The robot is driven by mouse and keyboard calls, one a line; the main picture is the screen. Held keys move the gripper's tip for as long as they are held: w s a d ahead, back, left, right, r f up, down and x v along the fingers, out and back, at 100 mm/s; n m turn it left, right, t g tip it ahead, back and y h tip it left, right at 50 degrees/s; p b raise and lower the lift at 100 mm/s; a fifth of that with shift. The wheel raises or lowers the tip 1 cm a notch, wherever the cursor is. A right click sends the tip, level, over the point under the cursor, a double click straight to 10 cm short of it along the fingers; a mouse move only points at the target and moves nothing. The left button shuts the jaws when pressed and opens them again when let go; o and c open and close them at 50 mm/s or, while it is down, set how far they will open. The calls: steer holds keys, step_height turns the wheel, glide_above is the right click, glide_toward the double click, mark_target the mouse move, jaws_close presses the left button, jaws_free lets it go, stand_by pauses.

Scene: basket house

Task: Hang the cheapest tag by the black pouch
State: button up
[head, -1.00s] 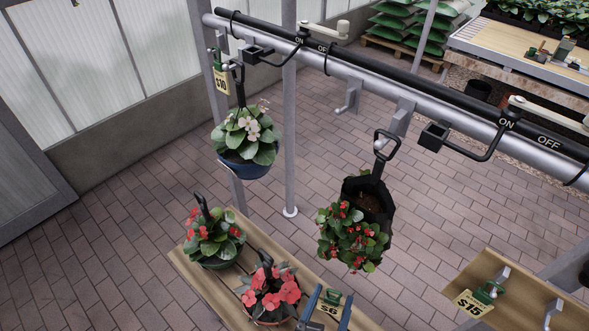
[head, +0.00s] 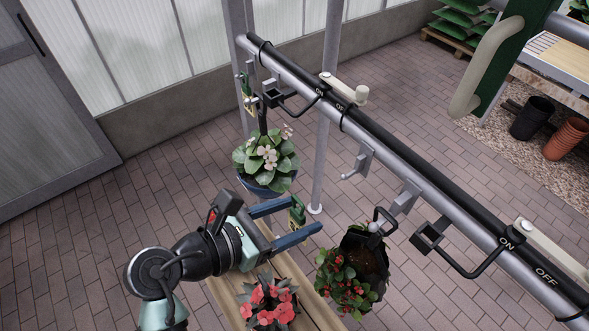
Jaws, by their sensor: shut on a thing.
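The black pouch (head: 383,267) hangs from a hook on the rail, with red-flowered leaves spilling over its front. My gripper (head: 305,215) is left of the pouch and apart from it in the picture, above the wooden bench. Its blue-grey fingers are closed on a small tag with a green clip (head: 297,209); the price on it cannot be read here. Another tag with a green clip (head: 247,95) hangs at the far left end of the rail, mostly edge-on, near the blue hanging pot (head: 262,186) with white flowers.
The grey rail (head: 330,110) runs diagonally with a black pipe and valve handles. An empty hook (head: 358,163) sits between the blue pot and the pouch. A red-flowered plant (head: 268,303) stands on the wooden bench (head: 305,287). A green frame edge (head: 515,50) blocks the upper right.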

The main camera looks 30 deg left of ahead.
steer(key=w+d+b, duration=0.2)
steer(key=w+b, duration=0.1)
steer(key=w, duration=0.4)
steer(key=shift+d+f, duration=0.2)
steer(key=shift+d, duration=0.05)
steer(key=shift+w+r+p, duration=0.1)
steer(key=shift+p, duration=0.5)
stand_by(0.4)
steer(key=shift+w+d, duration=0.1)
stand_by(0.4)
steer(key=shift+w+d+p, duration=0.2)
steer(key=shift+w+p, duration=0.2)
steer(key=shift+w, duration=0.15)
steer(key=shift+w+d+p, duration=0.2)
steer(key=shift+w+p, duration=0.15)
steer(key=shift+w, duration=0.2)
